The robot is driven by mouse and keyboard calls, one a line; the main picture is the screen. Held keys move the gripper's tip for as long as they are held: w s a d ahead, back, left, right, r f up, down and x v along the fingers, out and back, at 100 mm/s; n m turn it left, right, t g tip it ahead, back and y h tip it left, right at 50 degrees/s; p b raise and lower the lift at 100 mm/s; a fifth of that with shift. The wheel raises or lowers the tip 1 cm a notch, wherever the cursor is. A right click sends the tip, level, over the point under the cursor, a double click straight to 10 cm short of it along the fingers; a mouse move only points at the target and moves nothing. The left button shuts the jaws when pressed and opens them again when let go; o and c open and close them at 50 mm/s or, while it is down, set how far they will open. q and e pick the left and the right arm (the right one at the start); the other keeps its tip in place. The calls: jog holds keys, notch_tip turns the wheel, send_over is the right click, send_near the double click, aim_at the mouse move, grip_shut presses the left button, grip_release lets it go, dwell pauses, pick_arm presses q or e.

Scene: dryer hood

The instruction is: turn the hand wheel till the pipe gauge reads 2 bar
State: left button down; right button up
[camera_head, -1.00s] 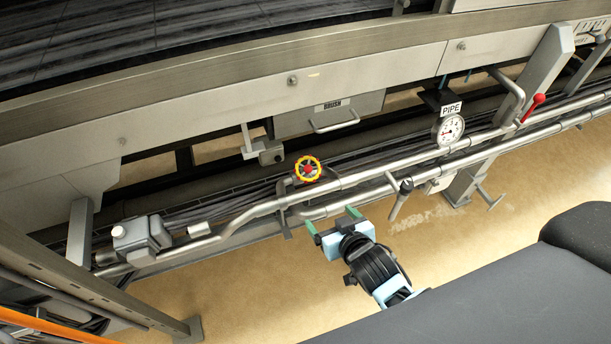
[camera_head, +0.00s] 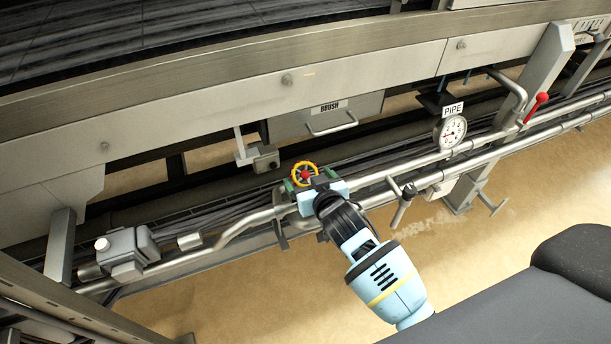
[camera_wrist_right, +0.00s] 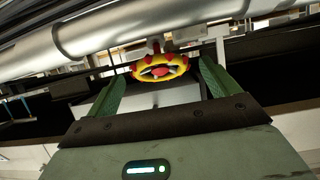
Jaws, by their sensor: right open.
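The hand wheel (camera_head: 304,173) is a yellow ring with a red hub, mounted at the pipes in the middle of the head view. My right gripper (camera_head: 309,178) is open at the wheel. In the right wrist view the wheel (camera_wrist_right: 160,67) shows between and beyond the tips of the two green fingers (camera_wrist_right: 163,82); I cannot tell whether they touch it. The pipe gauge (camera_head: 450,131) is a round white dial under a PIPE label (camera_head: 452,110). Its needle is too small to read. My left gripper is not in view.
Steel pipes (camera_head: 375,178) run across behind my right gripper. A small valve lever (camera_head: 404,203) hangs from them to its right, and a red-knobbed lever (camera_head: 539,100) stands farther right. A BRUSH box (camera_head: 345,112) is above. Open floor (camera_head: 480,235) lies below the pipes.

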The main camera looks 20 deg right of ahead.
aim_at(305, 174)
jog(key=shift+x, duration=1)
jog(key=shift+w+f, duration=0.2)
jog(key=shift+w, duration=0.15)
jog(key=c, duration=1)
